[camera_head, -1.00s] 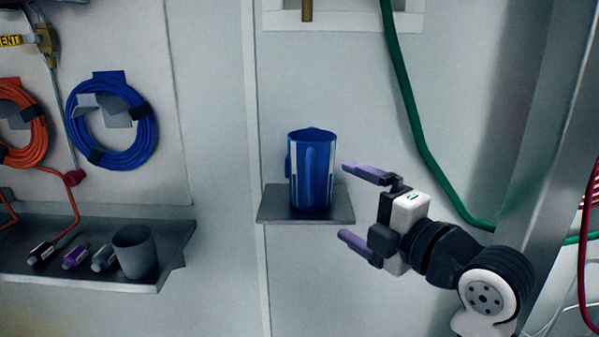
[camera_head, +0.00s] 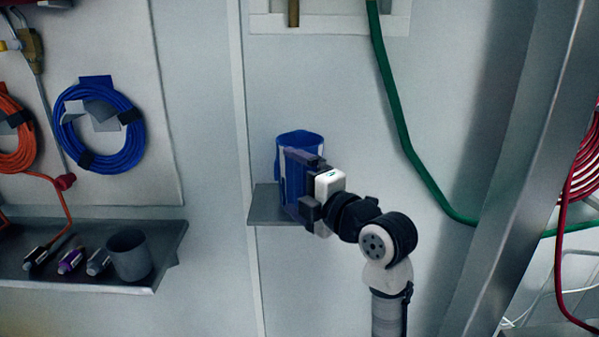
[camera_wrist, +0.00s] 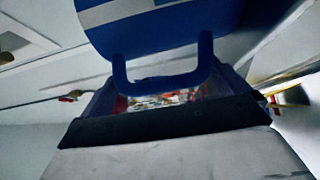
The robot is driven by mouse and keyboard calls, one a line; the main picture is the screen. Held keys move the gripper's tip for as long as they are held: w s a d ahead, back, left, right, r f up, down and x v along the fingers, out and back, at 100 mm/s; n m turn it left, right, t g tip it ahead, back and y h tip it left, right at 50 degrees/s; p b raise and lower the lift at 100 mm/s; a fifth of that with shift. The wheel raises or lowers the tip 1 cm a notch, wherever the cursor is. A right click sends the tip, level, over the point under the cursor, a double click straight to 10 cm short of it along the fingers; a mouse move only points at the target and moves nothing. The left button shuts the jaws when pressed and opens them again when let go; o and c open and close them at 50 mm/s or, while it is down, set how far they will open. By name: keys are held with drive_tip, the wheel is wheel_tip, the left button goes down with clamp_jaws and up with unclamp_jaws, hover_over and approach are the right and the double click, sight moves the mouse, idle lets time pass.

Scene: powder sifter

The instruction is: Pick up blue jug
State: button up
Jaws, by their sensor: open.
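The blue jug (camera_head: 298,141) stands upright on a small grey wall shelf (camera_head: 264,207). Its lower front is partly hidden behind my gripper (camera_head: 294,184). My gripper is at the jug with its fingers spread. In the wrist view, the jug's body (camera_wrist: 160,18) with pale stripes fills the top. Its blue handle loop (camera_wrist: 165,82) reaches down between the two purple fingers of my gripper (camera_wrist: 168,88). I cannot tell whether either finger touches the handle.
A longer grey shelf (camera_head: 75,277) at the left holds a grey cup (camera_head: 129,255) and several small cylinders. A green hose (camera_head: 402,135) hangs on the wall right of the jug. A metal post (camera_head: 515,170) slants up at the right.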

drive_tip(key=c, duration=1.1)
drive_tip(key=shift+r, duration=0.15)
